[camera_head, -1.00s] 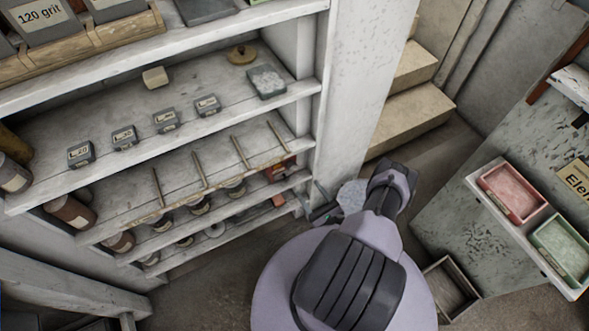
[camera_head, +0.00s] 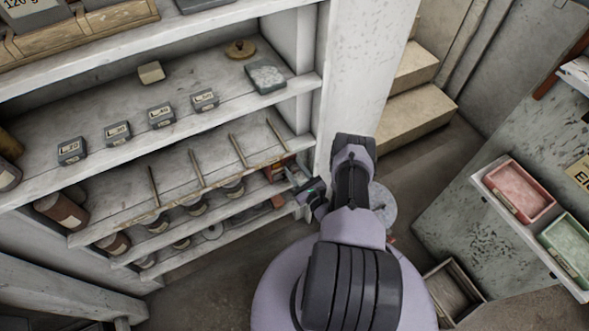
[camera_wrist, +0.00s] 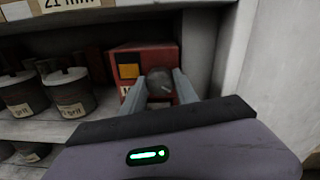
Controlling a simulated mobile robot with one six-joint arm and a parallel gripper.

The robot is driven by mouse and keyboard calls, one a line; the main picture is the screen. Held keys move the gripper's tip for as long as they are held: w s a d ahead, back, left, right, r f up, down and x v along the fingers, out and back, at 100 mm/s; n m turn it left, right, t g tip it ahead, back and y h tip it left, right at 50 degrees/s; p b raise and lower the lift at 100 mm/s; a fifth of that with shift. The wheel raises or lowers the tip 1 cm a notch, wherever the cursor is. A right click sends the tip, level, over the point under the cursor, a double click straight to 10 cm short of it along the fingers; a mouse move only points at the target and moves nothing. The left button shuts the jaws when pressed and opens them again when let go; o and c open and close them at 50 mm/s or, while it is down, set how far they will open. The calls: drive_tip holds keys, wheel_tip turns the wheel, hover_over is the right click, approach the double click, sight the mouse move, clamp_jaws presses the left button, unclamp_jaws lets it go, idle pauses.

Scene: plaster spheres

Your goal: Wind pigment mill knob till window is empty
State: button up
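The pigment mill is a red box (camera_wrist: 143,60) at the right end of a shelf. Its front has a dark window (camera_wrist: 127,66) with orange filling its lower part. A round grey knob (camera_wrist: 160,82) with a small light mark sits right of the window. My gripper (camera_wrist: 160,80) is open, with one finger on each side of the knob; contact cannot be made out. A pale label below the window is mostly hidden by the left finger. In the head view the mill (camera_head: 281,168) shows small beside my wrist (camera_head: 312,195).
Dark labelled jars (camera_wrist: 70,95) stand left of the mill on the same shelf. The white shelf upright (camera_wrist: 200,50) is close on the right. A shelf with a label lies above. Trays (camera_head: 520,190) lie on a bench at right.

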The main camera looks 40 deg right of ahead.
clamp_jaws()
drive_tip(key=shift+m, duration=0.3)
drive_tip(key=m+b, duration=0.1)
drive_tip(key=m, duration=0.1)
drive_tip(key=m+b, duration=0.2)
drive_tip(key=m, duration=0.1)
drive_tip(key=shift+f+m, duration=0.2)
drive_tip(key=shift+m, duration=0.1)
drive_tip(key=m+b, duration=0.3)
drive_tip(key=m, duration=0.3)
drive_tip(key=m+h+b, duration=0.1)
drive_tip(key=m, duration=0.6)
drive_tip(key=shift+b, duration=0.4)
drive_tip(key=m, duration=0.6)
drive_tip(key=shift+r, duration=0.1)
drive_tip(key=shift+m, duration=0.3)
